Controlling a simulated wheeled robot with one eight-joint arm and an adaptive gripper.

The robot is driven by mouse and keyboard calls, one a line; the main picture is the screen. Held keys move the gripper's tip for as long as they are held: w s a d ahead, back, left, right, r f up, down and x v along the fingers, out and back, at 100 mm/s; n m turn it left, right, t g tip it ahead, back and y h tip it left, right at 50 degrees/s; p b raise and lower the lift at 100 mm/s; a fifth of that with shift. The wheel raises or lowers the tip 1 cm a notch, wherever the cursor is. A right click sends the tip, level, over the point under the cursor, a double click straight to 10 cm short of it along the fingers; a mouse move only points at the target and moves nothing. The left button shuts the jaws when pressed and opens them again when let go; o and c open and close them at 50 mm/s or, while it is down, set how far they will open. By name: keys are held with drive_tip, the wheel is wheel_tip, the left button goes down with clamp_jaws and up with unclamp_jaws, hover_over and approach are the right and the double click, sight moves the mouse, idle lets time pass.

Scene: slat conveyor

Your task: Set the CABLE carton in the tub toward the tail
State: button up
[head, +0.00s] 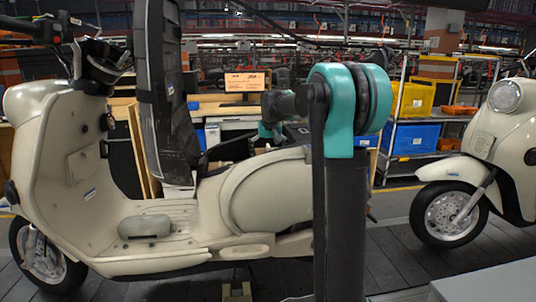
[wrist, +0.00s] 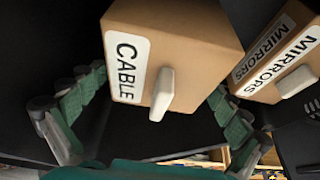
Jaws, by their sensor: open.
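The CABLE carton (wrist: 195,45) is a tan box with a white label and a pale grip tab, at the top middle of the wrist view. My gripper (wrist: 159,82) is open, its green fingers spread on either side of the tab; I cannot tell whether they touch the carton.
Tan packaging labelled MIRRORS (wrist: 262,62) lies close to the right of the CABLE carton. The raised black seat (head: 160,95) stands upright beside my arm. A grey object (head: 146,227) lies on the footboard. A second scooter (head: 465,190) stands at right, before shelved bins (head: 413,98).

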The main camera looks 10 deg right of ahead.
drive_tip(key=v, duration=1.2)
